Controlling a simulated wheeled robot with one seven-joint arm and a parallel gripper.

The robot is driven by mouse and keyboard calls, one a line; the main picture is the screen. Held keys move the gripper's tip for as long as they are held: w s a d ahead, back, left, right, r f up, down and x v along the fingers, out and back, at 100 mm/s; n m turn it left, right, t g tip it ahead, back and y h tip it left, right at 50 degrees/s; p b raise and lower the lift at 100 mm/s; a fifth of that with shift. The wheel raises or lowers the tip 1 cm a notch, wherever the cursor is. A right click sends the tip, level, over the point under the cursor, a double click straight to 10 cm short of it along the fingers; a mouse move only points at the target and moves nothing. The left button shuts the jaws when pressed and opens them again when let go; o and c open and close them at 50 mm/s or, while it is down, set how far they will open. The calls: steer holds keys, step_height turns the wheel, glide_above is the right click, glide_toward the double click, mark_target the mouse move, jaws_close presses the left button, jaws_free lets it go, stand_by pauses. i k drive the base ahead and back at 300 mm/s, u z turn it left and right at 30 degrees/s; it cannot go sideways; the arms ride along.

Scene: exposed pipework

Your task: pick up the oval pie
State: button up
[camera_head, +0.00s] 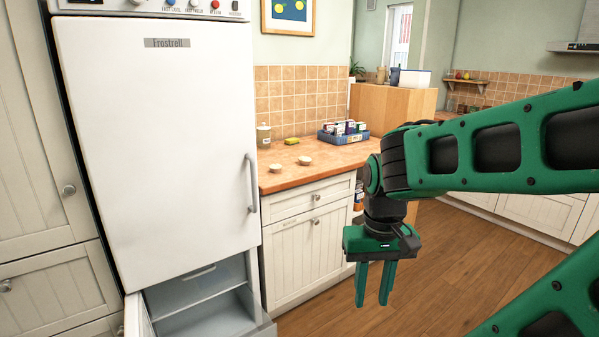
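Two small pale round-looking items, perhaps pies, lie on the wooden counter (345,153): one at the left (275,168) and one at the right (304,160). They are too small to tell which is oval. My gripper (373,298) points down over the floor, in front of and to the right of the counter cabinet, apart from both items. Its two green fingers stand apart with nothing visible between them.
A white fridge (150,120) stands left of the counter, its lower drawer (205,310) pulled open. On the counter are a jar (263,136), a yellow item (291,141) and a blue crate (343,137) of packages. Wooden floor (435,265) is clear at the right.

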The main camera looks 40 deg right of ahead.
mark_target(304, 160)
steer(key=k, duration=1.3)
steer(key=z, duration=0.35)
steer(key=i, duration=0.85)
steer(key=z, duration=0.85)
steer(key=i, duration=2.85)
steer(key=u, duration=0.2)
